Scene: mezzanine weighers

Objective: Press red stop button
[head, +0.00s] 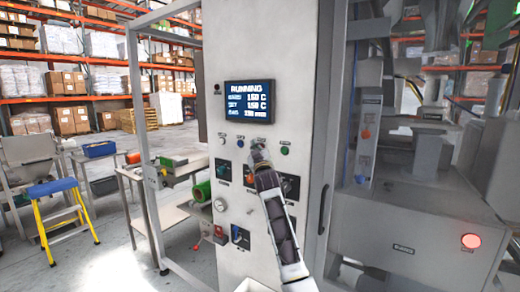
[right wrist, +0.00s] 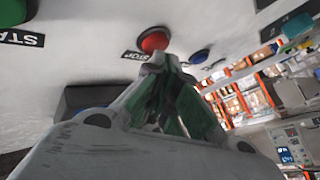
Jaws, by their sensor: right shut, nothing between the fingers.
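The red stop button (right wrist: 153,40) shows in the right wrist view on the pale panel, with a label beside it that reads STOP in part. In the head view it is hidden behind my right gripper (head: 259,153), which is up at the row of buttons on the cabinet front (head: 290,100). In the right wrist view the closed fingertips of my right gripper (right wrist: 160,62) are just below the red button and very near it. I cannot tell whether they touch it. The gripper is shut and empty. My left gripper is not in view.
A screen (head: 249,102) above the buttons reads RUNNING. A green button (head: 284,150) is right of my gripper. A blue button (right wrist: 200,56) is near the red one. A grey machine (head: 415,215) with a lit red lamp (head: 470,241) stands at the right.

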